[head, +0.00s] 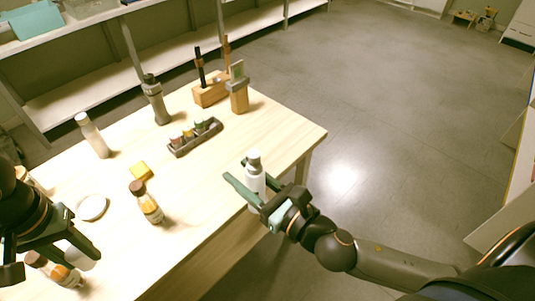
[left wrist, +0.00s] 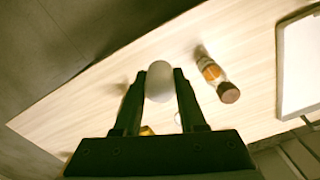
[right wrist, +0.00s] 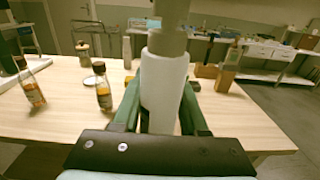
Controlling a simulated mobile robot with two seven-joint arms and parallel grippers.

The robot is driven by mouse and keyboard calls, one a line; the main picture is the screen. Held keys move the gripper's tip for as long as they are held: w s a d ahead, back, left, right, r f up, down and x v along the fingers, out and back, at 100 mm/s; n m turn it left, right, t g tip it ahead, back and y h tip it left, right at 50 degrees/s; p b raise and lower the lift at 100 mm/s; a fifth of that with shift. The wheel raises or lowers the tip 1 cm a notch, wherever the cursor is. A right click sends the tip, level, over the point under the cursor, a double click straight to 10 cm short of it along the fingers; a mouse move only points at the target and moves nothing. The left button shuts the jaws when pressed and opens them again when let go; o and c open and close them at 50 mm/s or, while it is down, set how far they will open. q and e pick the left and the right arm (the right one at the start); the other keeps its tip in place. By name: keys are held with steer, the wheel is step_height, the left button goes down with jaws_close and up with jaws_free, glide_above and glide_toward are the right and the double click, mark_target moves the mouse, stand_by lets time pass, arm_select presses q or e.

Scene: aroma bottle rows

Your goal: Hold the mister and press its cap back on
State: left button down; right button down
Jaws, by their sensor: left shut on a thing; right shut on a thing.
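My left gripper (head: 80,246) is at the far left, well apart from the mister, and is shut on a pale rounded piece, likely the cap (left wrist: 159,80). The cap's underside is hidden.
Behind are a tray of small jars (head: 195,137), a pale bottle (head: 92,135) and wooden holders (head: 238,92). The table's front right is clear.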

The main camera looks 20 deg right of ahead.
steer(key=a+n+g+y, duration=0.2)
steer(key=a+n+y, duration=0.1)
steer(key=a, duration=0.3)
steer(key=shift+s+a+f+n+g+y, duration=0.3)
steer(key=shift+s+a+f+g+y, duration=0.1)
steer(key=shift+y, duration=0.5)
arm_select(q)
steer(key=d+r, duration=0.8)
steer(key=d, duration=0.5)
steer(key=d+r+m, duration=0.1)
steer(key=d+r, duration=0.7)
steer(key=d, duration=0.6)
steer(key=shift+s+r, duration=0.15)
arm_select(e)
steer(key=shift+d, duration=0.1)
arm_select(q)
steer(key=shift+f, duration=2.05)
